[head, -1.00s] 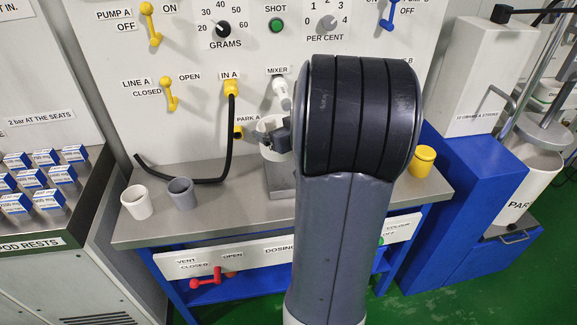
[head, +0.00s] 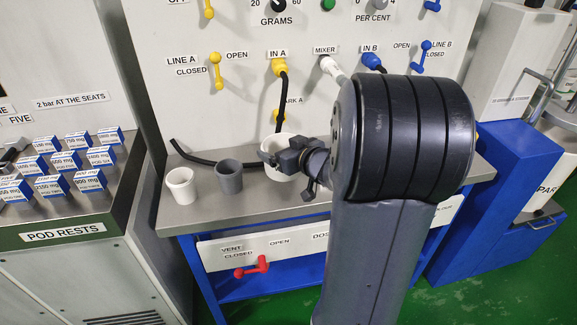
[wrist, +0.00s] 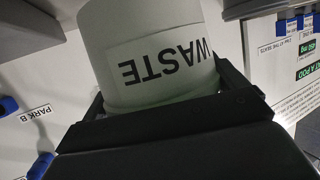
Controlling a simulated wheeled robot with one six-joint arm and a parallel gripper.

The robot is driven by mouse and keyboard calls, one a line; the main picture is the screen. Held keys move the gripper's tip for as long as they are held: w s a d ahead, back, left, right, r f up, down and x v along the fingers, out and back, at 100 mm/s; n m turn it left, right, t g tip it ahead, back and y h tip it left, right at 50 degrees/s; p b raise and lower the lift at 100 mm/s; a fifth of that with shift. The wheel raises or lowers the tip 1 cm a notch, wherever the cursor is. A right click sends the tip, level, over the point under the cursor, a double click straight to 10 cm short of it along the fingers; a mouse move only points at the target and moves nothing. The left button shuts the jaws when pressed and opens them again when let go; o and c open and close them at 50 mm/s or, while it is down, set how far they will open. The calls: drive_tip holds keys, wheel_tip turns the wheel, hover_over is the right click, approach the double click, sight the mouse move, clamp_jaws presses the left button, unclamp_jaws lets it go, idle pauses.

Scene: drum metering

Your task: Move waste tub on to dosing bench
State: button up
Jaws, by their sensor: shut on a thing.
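The white waste tub (head: 284,146) is over the grey top of the dosing bench (head: 222,208), right of a grey cup. In the wrist view the tub (wrist: 155,60) shows its WASTE label upside down, between both jaws. My gripper (wrist: 160,88) is shut on the tub's sides; it also shows in the head view (head: 276,160) at the tub's front. I cannot tell whether the tub's base touches the bench top. My arm hides the bench to the tub's right.
A white cup (head: 180,186) and a grey cup (head: 229,176) stand on the bench left of the tub. A black hose (head: 215,160) runs behind them from the IN A port. A red vent lever (head: 252,268) sticks out below the front edge.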

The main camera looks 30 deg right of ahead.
wheel_tip(320, 180, down, 4)
drive_tip(key=shift+f+b, duration=0.2)
drive_tip(key=shift+b, duration=0.55)
drive_tip(key=shift+f, duration=0.15)
drive_tip(key=o, duration=0.7)
drive_tip(key=shift+o, duration=0.2)
drive_tip(key=shift+r, duration=0.2)
drive_tip(key=shift+s+d+r, duration=0.1)
drive_tip(key=shift+s+r, duration=0.05)
drive_tip(key=shift+s, duration=0.15)
drive_tip(key=p+v, duration=0.3)
drive_tip(key=v, duration=0.8)
drive_tip(key=shift+s, duration=0.15)
